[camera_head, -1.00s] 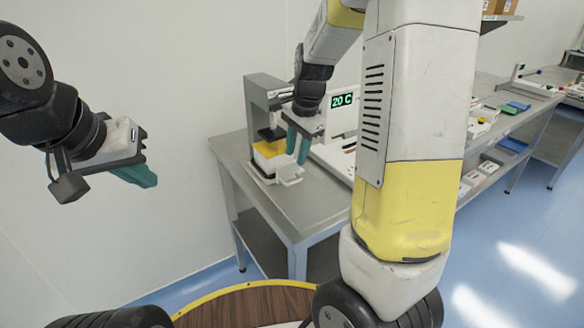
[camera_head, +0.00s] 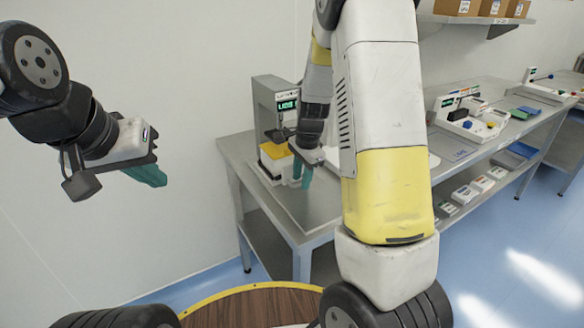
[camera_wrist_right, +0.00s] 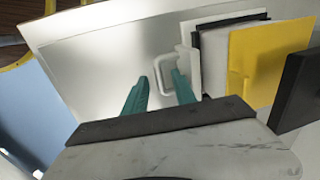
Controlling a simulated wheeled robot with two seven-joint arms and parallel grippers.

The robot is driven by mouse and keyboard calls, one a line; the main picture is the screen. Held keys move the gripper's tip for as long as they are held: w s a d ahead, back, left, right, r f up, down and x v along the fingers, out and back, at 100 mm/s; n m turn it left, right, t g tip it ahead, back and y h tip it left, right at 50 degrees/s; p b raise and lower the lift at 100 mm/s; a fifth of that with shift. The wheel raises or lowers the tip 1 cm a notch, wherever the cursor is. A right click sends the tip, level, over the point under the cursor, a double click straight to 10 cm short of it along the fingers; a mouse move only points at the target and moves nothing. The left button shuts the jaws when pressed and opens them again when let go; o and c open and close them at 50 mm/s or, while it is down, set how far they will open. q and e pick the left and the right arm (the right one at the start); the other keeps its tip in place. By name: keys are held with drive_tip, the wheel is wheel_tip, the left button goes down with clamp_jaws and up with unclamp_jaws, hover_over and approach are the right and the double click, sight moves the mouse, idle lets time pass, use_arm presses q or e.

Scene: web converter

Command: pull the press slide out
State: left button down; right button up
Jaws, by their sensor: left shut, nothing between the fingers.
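The press (camera_head: 275,97) is a grey upright frame with a small green display, at the far left end of the bench. Its slide (camera_head: 272,163) is a white block with a yellow top, low at the press front. In the right wrist view the slide's yellow part (camera_wrist_right: 268,62) and white loop handle (camera_wrist_right: 158,76) show. My right gripper (camera_head: 302,176) is low in front of the slide. Its teal fingers are apart, with the handle near and between the tips (camera_wrist_right: 161,77); contact cannot be told. My left gripper (camera_head: 150,174) is shut and empty, at the left in free air.
The metal bench (camera_head: 315,215) has bare surface in front of the slide. My right arm hides part of it. White devices (camera_head: 470,120) and blue trays stand further right. Boxes (camera_head: 450,7) sit on a wall shelf. A plain wall is behind.

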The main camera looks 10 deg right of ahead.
clamp_jaws()
idle(1.4)
